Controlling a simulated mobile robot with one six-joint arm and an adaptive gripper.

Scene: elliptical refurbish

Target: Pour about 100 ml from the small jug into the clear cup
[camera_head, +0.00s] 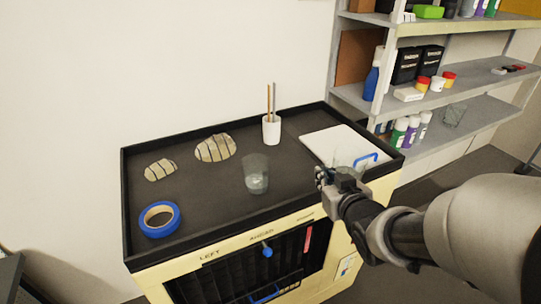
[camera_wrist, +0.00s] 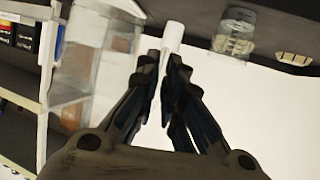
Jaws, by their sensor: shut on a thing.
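The small jug (camera_head: 346,157) is clear with a blue handle (camera_head: 366,160) and shows beside my gripper (camera_head: 323,176), over the white board. In the wrist view the clear jug (camera_wrist: 95,55) is large and close, at the left of my gripper (camera_wrist: 165,72). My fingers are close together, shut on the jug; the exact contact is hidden. The clear cup (camera_head: 256,174) stands upright on the black cart top, left of my gripper and apart from it. A paler band shows low in the cup, perhaps liquid. It also shows upside down in the wrist view (camera_wrist: 235,32).
The cart top (camera_head: 205,205) has a raised rim. A white holder (camera_head: 271,131) with sticks stands behind the cup. Two striped stones (camera_head: 215,148) and blue tape (camera_head: 159,219) lie left. The white board (camera_head: 320,142) lies right. Loaded shelves (camera_head: 470,75) stand beyond.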

